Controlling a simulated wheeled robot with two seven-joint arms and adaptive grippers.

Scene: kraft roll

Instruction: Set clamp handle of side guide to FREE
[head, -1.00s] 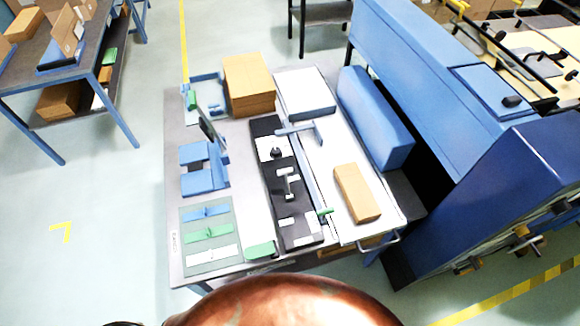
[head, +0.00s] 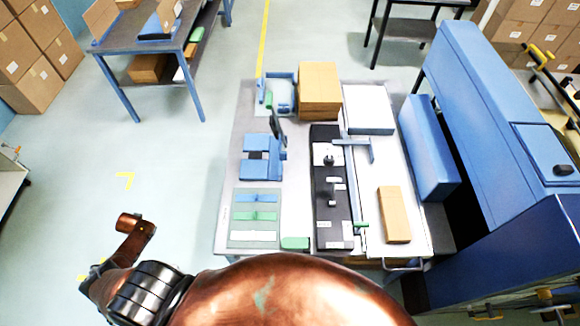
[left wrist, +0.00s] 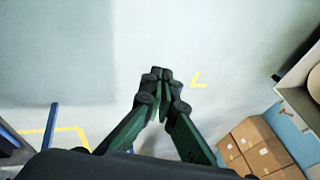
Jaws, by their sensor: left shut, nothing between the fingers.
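A blue T-shaped guide (head: 356,143) lies across the white bed of the bench, with a long thin rail running toward the near edge. A small green piece (head: 361,225) sits near the rail's near end. Beside it, a black panel (head: 321,220) carries white labels, a black knob (head: 328,160) and a small pale handle (head: 333,190). I cannot tell which of these is the clamp handle, and the label text is too small to read. My left gripper (left wrist: 161,78) is shut and empty above bare floor, away from the bench. My right gripper is out of view.
A brown box (head: 394,215) lies on the white bed and a cardboard stack (head: 319,88) stands at the back. A large blue machine (head: 480,110) borders the bench's right. A grey mat (head: 256,213) with coloured strips lies left. Floor left of the bench is clear.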

